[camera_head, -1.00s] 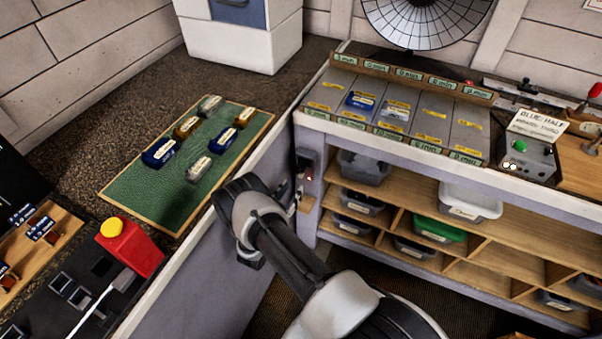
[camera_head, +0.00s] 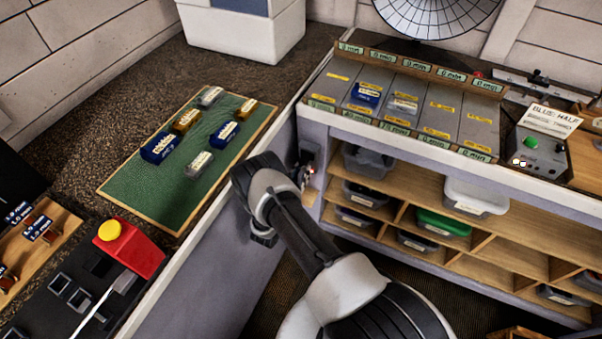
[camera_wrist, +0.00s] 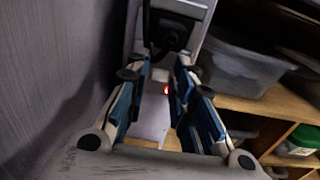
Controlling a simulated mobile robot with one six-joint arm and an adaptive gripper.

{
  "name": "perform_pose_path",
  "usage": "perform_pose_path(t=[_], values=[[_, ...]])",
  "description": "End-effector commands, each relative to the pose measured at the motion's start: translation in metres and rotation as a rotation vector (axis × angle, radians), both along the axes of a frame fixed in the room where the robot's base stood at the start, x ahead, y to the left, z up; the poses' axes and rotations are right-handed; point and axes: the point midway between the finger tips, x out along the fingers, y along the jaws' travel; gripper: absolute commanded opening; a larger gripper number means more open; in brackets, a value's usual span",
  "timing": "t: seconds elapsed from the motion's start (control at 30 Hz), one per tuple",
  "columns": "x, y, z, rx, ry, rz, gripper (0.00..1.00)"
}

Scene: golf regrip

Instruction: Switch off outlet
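The outlet (camera_wrist: 178,8) is a pale plate at the top of the wrist view, with a black plug (camera_wrist: 165,32) and cord in it. A small red light (camera_wrist: 166,90) glows below the plug, showing between my fingers; the switch's shape is too dark to make out. My gripper (camera_wrist: 161,82) is open and empty, its blue-sided fingers apart and pointing towards the outlet's lower part. I cannot tell whether a fingertip touches it. In the head view the outlet area (camera_head: 307,160) is at the bench corner, partly hidden by my arm.
A shelf unit with grey bins (camera_head: 366,162) stands right of the outlet; a bin (camera_wrist: 238,68) is close to my right finger. A grey panel (camera_wrist: 50,75) is at left. Above are a green mat (camera_head: 130,190) with several small boxes and a labelled sorting tray (camera_head: 475,128).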

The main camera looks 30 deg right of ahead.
Motion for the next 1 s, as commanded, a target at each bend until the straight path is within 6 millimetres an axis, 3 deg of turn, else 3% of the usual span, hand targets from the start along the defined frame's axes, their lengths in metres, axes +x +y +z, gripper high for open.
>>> perform_pose_path(t=[0.3, 0.57, 1.0], values=[[0.0, 0.0, 0.0, 0.0, 0.0, 0.0, 0.0], [0.0, 0.0, -0.002, -0.018, -0.014, 0.0, 0.0], [0.0, 0.001, -0.017, -0.235, -0.185, 0.003, 0.0]])
